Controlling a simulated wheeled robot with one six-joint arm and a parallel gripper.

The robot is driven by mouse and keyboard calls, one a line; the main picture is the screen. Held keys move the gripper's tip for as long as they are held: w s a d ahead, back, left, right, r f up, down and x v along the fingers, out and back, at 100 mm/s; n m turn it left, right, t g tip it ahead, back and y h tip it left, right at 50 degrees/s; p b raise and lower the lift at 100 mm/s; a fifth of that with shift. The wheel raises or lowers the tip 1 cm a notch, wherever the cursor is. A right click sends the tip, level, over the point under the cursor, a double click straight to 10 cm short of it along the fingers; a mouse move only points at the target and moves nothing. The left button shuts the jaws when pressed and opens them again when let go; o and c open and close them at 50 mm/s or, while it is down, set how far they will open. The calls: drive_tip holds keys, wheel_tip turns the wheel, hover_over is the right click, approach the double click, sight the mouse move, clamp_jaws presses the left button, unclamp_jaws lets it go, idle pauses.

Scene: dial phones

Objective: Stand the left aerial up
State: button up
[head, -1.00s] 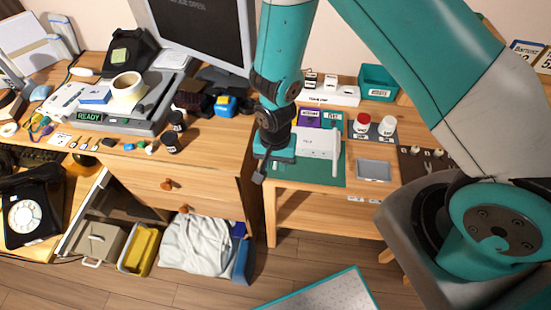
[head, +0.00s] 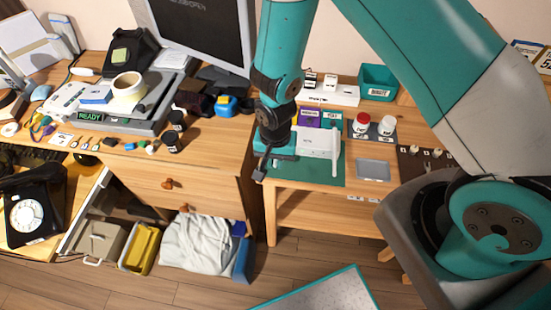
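A white router-like box (head: 313,141) lies on a green mat (head: 313,175) on the right-hand wooden table. A narrow white bar, which looks like its right aerial (head: 335,152), runs along the box's right end. I cannot make out the left aerial; my gripper and wrist cover the box's left end. My gripper (head: 262,170) is low over the mat's left edge, just left of the box. Its dark fingers are small and seen from behind, so their opening and any contact are unclear.
Purple and teal cards (head: 309,118) lie behind the box. The wooden desk with drawers (head: 170,183) is close on the left.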

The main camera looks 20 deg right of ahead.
drive_tip(key=r+p, duration=0.2)
drive_tip(key=r, duration=0.1)
drive_tip(key=shift+w+d+r, duration=0.1)
drive_tip(key=shift+w+d, duration=0.05)
drive_tip(key=shift+w, duration=0.05)
drive_tip(key=shift+w+d+r+p, duration=0.15)
drive_tip(key=shift+w+r+p, duration=0.15)
drive_tip(key=shift+r+p, duration=0.4)
drive_tip(key=shift+w+d+r+p, duration=0.15)
drive_tip(key=shift+w+r+p, duration=0.25)
drive_tip(key=shift+r, duration=0.5)
drive_tip(key=w+d+r+p, duration=0.4)
drive_tip(key=w+d+r, duration=0.2)
drive_tip(key=w, duration=0.5)
drive_tip(key=shift+d+r, duration=0.25)
drive_tip(key=shift+r, duration=0.35)
drive_tip(key=o, duration=0.6)
drive_tip(key=shift+o, duration=0.2)
drive_tip(key=shift+r, duration=0.1)
